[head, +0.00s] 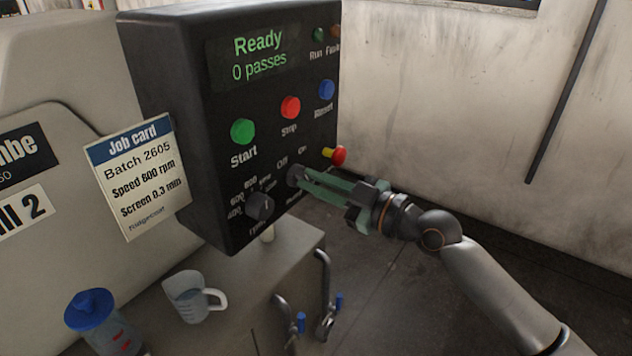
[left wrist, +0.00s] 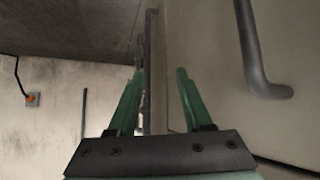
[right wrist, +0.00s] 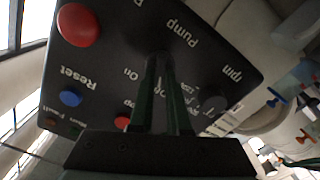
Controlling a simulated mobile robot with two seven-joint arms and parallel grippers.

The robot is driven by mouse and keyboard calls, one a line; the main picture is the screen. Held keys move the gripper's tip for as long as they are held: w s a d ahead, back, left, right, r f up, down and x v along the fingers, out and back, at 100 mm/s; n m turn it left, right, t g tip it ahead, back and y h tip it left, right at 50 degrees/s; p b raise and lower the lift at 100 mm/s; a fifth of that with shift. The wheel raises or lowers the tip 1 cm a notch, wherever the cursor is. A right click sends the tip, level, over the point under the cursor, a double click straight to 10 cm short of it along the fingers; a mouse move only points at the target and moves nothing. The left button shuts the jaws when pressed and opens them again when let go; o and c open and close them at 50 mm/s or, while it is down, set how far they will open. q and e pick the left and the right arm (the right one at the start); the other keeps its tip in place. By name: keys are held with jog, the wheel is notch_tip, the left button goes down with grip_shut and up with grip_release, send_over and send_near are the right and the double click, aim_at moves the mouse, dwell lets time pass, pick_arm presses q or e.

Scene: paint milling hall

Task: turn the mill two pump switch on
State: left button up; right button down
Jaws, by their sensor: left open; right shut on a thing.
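The black control box (head: 218,118) of mill two stands at the centre of the head view; its display reads "Ready, 0 passes". The pump switch (head: 293,174) is a small dark knob low on its face, below the "Off" and "On" marks. My right gripper (head: 300,178) is shut on it; in the right wrist view the fingers (right wrist: 158,62) meet at the knob beside the word "Pump". The fingers hide most of the knob, so I cannot tell its setting. My left gripper (left wrist: 157,75) is open and empty in the left wrist view, away from the box.
A red emergency button (head: 338,155) sits close above the right gripper. A speed dial (head: 260,206) is to its left, with green start (head: 243,131) and red stop (head: 290,107) buttons above. A jug (head: 192,297) and blue-lidded container (head: 100,320) stand below; blue-ended valves (head: 301,322) are nearby.

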jog(key=m, duration=0.6)
jog(key=shift+w, duration=0.1)
jog(key=m+p, duration=0.1)
jog(key=m, duration=0.2)
jog(key=shift+d, duration=0.1)
jog(key=shift+w+m+p, duration=0.1)
jog(key=shift+m+p, duration=0.3)
jog(key=shift+m, duration=0.9)
jog(key=c, duration=0.9)
grip_release()
